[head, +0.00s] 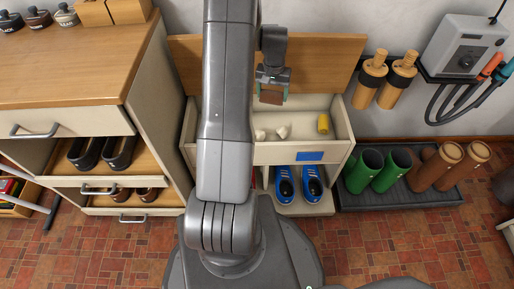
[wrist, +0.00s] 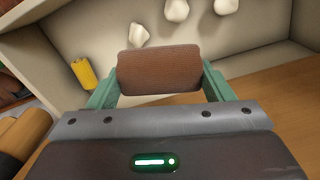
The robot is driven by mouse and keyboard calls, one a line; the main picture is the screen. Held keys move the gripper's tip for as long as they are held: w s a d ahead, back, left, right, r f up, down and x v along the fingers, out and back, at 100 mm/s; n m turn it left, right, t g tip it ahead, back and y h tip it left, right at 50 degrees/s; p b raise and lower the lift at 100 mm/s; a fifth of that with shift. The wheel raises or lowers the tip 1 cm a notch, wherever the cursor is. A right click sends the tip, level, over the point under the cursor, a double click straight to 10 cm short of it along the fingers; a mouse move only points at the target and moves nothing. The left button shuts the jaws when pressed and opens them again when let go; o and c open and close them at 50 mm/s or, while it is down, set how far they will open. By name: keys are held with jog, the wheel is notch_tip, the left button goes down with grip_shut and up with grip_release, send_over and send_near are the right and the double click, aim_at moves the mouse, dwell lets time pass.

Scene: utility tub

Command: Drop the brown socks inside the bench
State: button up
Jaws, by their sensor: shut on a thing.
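My gripper (head: 272,88) is shut on the brown socks (head: 271,97), a folded brown block. In the wrist view the socks (wrist: 158,70) sit between the two green fingers (wrist: 158,92). The bench (head: 262,152) is a cream box with its wooden lid (head: 325,62) raised against the wall. The gripper holds the socks above the open bench. Inside the bench lie a yellow roll (head: 323,124) and several white lumps (head: 282,131), which also show in the wrist view (wrist: 176,10). My arm hides the bench's left part in the head view.
Blue shoes (head: 312,184) stand below the bench compartment. Green boots (head: 362,170) and brown boots (head: 437,165) stand on a dark tray to the right. A wooden-topped cabinet (head: 70,62) with open shoe drawers stands at the left. The bench compartment has bare floor around its contents.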

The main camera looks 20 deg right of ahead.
notch_tip(320, 180, down, 6)
jog(key=b, duration=0.4)
jog(key=shift+f, duration=0.2)
jog(key=o, duration=1)
jog(key=shift+o, duration=0.2)
jog(key=shift+d+r, duration=0.1)
jog(key=shift+r, duration=0.05)
notch_tip(320, 180, up, 14)
jog(key=p, duration=0.4)
jog(key=shift+f, duration=0.2)
jog(key=shift+f, duration=0.1)
